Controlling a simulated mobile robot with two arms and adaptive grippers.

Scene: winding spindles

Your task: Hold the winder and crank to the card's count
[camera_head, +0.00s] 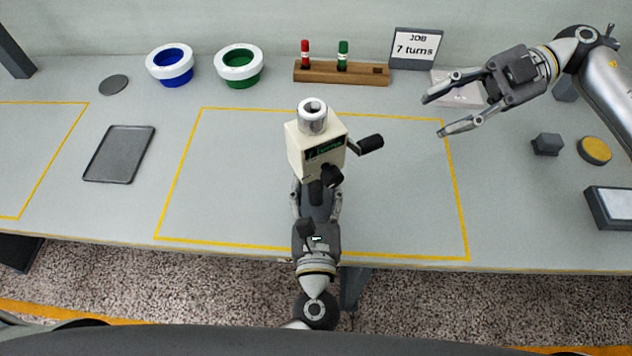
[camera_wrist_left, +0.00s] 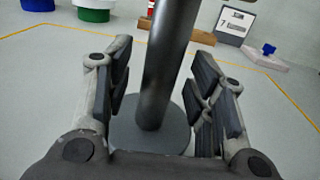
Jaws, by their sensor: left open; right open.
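The winder (camera_head: 305,150) is a cream box with a silver spindle on top and green lettering on its dark front display, not fully legible. Its crank (camera_head: 369,144) has a black grip sticking out to the right. My left gripper (camera_head: 317,190) is open at the winder's near side. In the left wrist view, a dark post (camera_wrist_left: 165,70) on a round base (camera_wrist_left: 150,132) stands between its spread fingers; they appear apart from it. My right gripper (camera_head: 433,117) is open and empty, to the right of the crank. The card (camera_head: 415,48) reads "JOB 7 turns".
A wooden rack (camera_head: 340,78) holds a red and a green marker-like piece. A grey tray (camera_head: 119,154) lies left. A pale block (camera_head: 457,90) sits behind my right gripper. The yellow-outlined area is otherwise clear.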

